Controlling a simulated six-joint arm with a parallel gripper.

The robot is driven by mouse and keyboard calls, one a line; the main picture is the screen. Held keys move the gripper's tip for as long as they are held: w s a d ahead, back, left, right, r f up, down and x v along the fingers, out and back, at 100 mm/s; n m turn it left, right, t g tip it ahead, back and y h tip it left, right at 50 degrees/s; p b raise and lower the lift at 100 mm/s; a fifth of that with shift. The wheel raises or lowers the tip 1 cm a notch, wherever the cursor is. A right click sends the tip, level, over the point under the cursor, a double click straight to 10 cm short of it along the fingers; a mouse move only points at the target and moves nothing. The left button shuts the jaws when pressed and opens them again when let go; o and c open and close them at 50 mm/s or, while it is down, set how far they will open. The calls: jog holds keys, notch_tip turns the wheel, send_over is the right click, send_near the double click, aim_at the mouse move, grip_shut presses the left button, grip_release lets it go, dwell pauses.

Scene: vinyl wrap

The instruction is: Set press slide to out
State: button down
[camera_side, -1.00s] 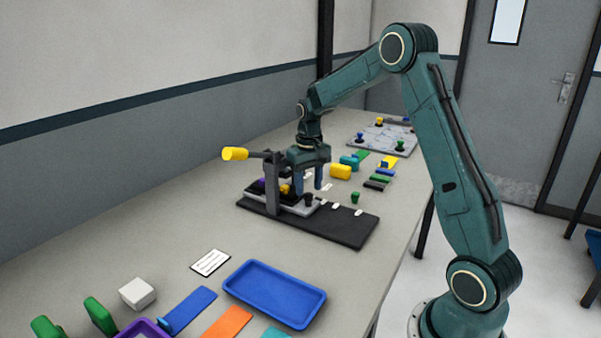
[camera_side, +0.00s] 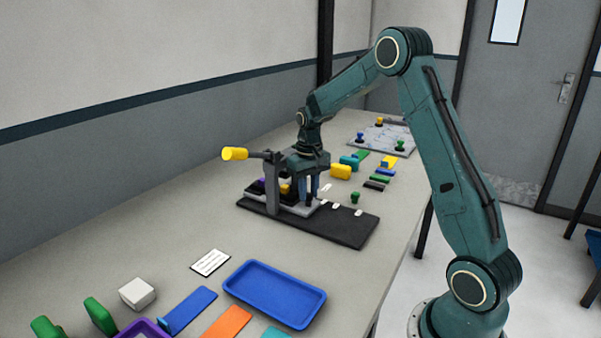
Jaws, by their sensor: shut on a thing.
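The press stands on a long black base plate (camera_side: 345,228) on the table. Its dark upright post (camera_side: 272,185) carries a lever with a yellow handle (camera_side: 235,153) pointing left. The press slide (camera_side: 298,210) is a light grey plate low beside the post, with a dark knob at its right end. My gripper (camera_side: 311,198) is down over that end, its blue fingers shut on the slide's knob. The knob is mostly hidden by the fingers. A yellow piece and a purple piece show behind the post, partly hidden.
White marks and a green knob (camera_side: 355,198) are on or near the base plate's right part. A yellow block (camera_side: 341,171) and several coloured pieces lie behind. A blue tray (camera_side: 274,293), a white card (camera_side: 210,262) and a white block (camera_side: 137,293) are in front.

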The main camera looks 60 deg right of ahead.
jog(key=s, duration=1.5)
jog(key=shift+s, duration=0.25)
jog(key=c, duration=1.5)
grip_release()
jog(key=shift+s, duration=0.1)
jog(key=o, duration=0.3)
notch_tip(320, 180, up, 14)
jog(key=shift+f, duration=0.1)
